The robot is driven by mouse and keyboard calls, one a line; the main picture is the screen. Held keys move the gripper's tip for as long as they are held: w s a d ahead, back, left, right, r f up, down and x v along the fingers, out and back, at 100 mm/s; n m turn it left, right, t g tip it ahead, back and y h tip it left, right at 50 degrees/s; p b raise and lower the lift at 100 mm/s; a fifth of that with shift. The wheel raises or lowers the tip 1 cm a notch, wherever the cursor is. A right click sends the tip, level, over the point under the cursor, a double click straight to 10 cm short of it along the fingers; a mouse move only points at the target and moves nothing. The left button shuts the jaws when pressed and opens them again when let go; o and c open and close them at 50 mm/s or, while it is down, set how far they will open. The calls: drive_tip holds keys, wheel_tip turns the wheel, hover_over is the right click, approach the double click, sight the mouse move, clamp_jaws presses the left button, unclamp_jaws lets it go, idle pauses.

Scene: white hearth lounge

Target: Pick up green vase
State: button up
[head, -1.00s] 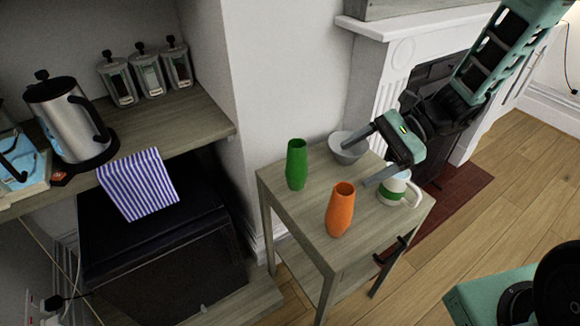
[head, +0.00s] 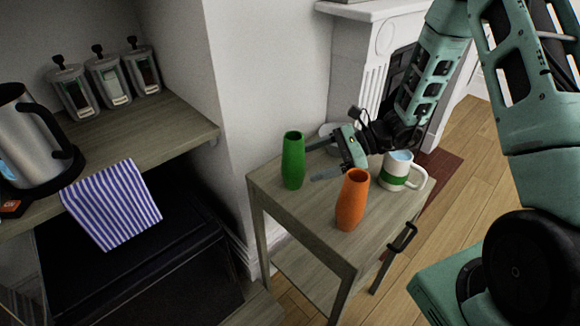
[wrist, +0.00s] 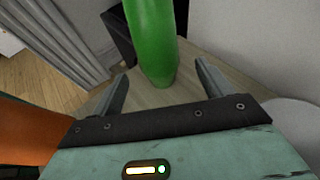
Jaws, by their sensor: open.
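The green vase (head: 293,162) stands upright on the small wooden table (head: 262,187), near its left back corner. In the wrist view the green vase (wrist: 153,45) rises just beyond and between the fingertips, with its top cut off by the frame. My gripper (head: 315,160) is open and low over the table, to the right of the vase, with its fingers pointing at it. In the wrist view my gripper (wrist: 160,90) has its two fingers spread wide with nothing held between them.
An orange vase (head: 352,200) stands close in front of my gripper and shows at the left in the wrist view (wrist: 25,140). A white mug with a green band (head: 394,172) is to the right. A pale bowl (head: 328,131) is partly hidden behind my gripper. The wall is close behind.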

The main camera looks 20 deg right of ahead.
sight(288, 171)
drive_tip(key=x, duration=0.7)
drive_tip(key=shift+a+f, duration=0.2)
drive_tip(key=shift+a, duration=0.15)
drive_tip(key=c, duration=1.2)
